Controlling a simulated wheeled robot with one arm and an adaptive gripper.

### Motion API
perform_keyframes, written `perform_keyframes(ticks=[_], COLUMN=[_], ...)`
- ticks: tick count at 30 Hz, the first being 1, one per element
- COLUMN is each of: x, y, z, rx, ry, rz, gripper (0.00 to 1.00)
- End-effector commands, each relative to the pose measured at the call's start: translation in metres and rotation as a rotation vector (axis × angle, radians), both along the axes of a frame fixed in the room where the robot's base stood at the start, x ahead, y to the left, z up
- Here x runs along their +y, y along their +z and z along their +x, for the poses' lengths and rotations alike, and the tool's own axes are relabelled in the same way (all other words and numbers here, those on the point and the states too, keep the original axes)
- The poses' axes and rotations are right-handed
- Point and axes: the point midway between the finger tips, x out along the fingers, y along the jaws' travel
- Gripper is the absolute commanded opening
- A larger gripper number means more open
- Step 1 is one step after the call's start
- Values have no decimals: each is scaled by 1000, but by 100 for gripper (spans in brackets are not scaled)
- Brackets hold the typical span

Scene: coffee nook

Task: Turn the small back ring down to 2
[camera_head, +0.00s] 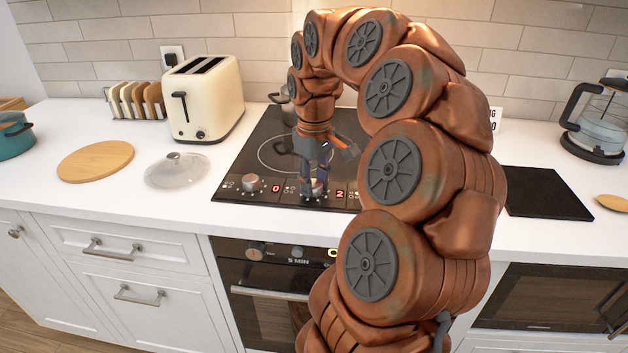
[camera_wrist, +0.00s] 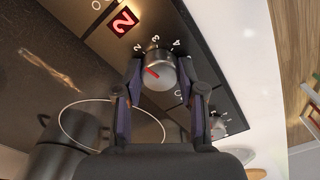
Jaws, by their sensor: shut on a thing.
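My gripper (camera_head: 316,178) reaches down to the front control strip of the black hob (camera_head: 232,188). In the wrist view my gripper (camera_wrist: 160,78) is shut on a silver knob (camera_wrist: 157,66), one finger on each side. The knob has a red pointer line, and the dial numbers 2, 3 and 4 show around it. The red display (camera_wrist: 122,20) beside this knob reads 2; this display also shows in the head view (camera_head: 340,194). In the head view my gripper mostly covers the held knob.
A second knob (camera_head: 250,183) sits to the left, with a display (camera_head: 276,188) reading 0. A glass lid (camera_head: 177,170), a round board (camera_head: 95,161) and a toaster (camera_head: 203,100) stand left of the hob. A black mat (camera_head: 548,193) lies to the right.

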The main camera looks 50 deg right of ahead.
Motion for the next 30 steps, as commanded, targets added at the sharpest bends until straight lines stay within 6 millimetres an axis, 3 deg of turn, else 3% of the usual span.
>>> perform_keyframes(ticks=[7, 8, 15, 25, 30], x=[1, 1, 1, 0, -1], y=[-2, -2, -1, 1, 15], z=[-1, -1, -1, 0, 1], rx=[6, 6, 3, 1, -1], ry=[0, 0, 0, -1, -3], rz=[3, 3, 1, 0, -2], gripper=[5, 41, 65, 65, 65])
